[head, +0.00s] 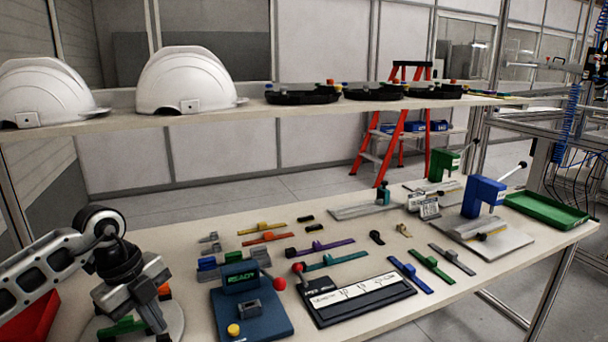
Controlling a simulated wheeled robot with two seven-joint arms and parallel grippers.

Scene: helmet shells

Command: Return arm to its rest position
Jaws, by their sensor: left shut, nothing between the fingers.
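My left arm comes in from the lower left. Its gripper (150,312) points down over a round grey plate (175,318) at the table's front left corner. The gripper is shut and no object shows in it, though the fingertips are partly hidden at the bottom of the picture. My right gripper is not in view. Two white helmet shells (186,80) (42,92) sit on the upper shelf (225,112), well above and behind the gripper.
The table holds a blue station (265,316) with a READY screen, a black panel (352,300), several coloured strips (335,262), a blue press (484,195) and a green tray (545,210). A red bin (30,318) is at the lower left. Black trays (302,97) are on the shelf.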

